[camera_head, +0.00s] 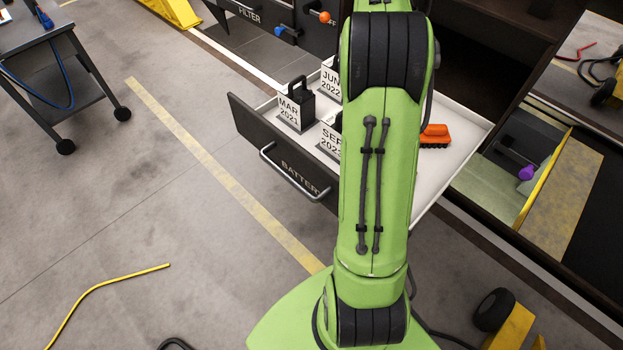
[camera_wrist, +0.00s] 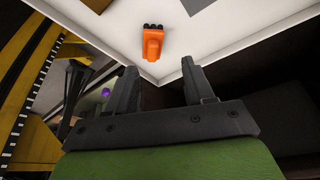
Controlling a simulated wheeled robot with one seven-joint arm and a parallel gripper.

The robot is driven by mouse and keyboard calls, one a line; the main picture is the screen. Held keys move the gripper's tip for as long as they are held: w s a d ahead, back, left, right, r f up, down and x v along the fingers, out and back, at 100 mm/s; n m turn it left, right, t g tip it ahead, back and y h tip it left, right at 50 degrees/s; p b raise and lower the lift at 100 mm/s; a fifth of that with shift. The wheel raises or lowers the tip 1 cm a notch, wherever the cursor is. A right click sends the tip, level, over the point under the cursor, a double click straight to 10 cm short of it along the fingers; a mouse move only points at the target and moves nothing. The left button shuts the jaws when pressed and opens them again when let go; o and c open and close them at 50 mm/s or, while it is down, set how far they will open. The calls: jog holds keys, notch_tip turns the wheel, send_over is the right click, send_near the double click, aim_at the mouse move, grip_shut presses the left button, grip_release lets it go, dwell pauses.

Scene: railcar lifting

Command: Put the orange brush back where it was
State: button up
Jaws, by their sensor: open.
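The orange brush (camera_head: 434,135) lies in the open white drawer (camera_head: 455,125), near its right side, partly hidden by my green arm in the head view. In the wrist view the orange brush (camera_wrist: 153,42) lies on the white drawer floor near a corner, its dark end pointing up in the picture. My gripper (camera_wrist: 158,85) is open and empty, with the brush beyond its fingertips and apart from them. In the head view my gripper is hidden behind the arm.
Battery blocks labelled MAR 2021 (camera_head: 296,105), JUN 2022 (camera_head: 331,80) and SEP stand in the drawer's left part. A FILTER drawer (camera_head: 249,14) is at the back. A purple knob (camera_head: 526,173) is at right. A wheeled cart (camera_head: 60,65) stands at left, and a yellow cable (camera_head: 95,292) lies on the floor.

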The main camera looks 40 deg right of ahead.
jog(key=a+r+n+t+y, duration=0.1)
jog(key=a+r+n+t, duration=0.3)
jog(key=a, duration=0.7)
jog(key=a+r+n, duration=0.2)
jog(key=a+n, duration=0.4)
jog(key=a, duration=0.4)
jog(key=s+a+f+n+t+y, duration=0.1)
jog(key=s+a+f+n, duration=0.1)
jog(key=s+a+n, duration=0.5)
jog(key=s+a+f+n+t+y, duration=0.25)
jog(key=s+a+n, duration=0.25)
jog(key=a, duration=0.5)
notch_tip(320, 180, down, 6)
jog(key=b, duration=0.6)
jog(key=shift+d+g+h, duration=0.15)
jog(key=shift+g+h, duration=0.2)
jog(key=shift+f, duration=0.1)
